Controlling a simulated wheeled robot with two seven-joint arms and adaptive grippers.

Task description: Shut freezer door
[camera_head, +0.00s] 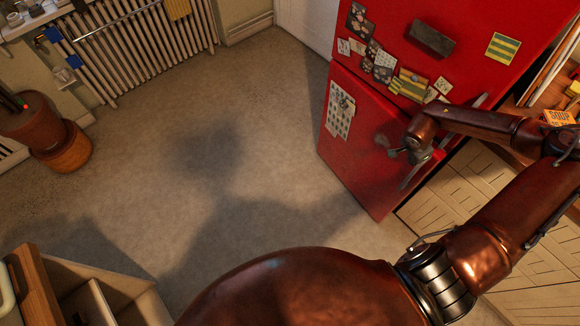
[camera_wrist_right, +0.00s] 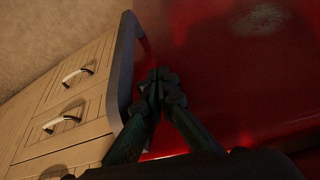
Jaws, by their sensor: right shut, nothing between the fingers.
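The red fridge-freezer stands at the upper right of the head view. Its lower red door (camera_head: 350,160) carries a note sheet and a grey handle (camera_head: 413,171) near its right edge. No clear gap shows around this door, but my arm hides part of its right edge, so I cannot tell whether it is fully shut. My right gripper (camera_head: 392,152) is at the front of this door, left of the handle. In the wrist view the right gripper (camera_wrist_right: 160,78) is shut and empty, with the grey handle (camera_wrist_right: 121,75) just left of it and the red door (camera_wrist_right: 220,80) beyond. Contact is unclear.
The upper red door (camera_head: 470,25) has magnets and notes. Wooden drawer fronts (camera_head: 465,185) stand right of the fridge. The grey floor (camera_head: 220,150) is open to the left.

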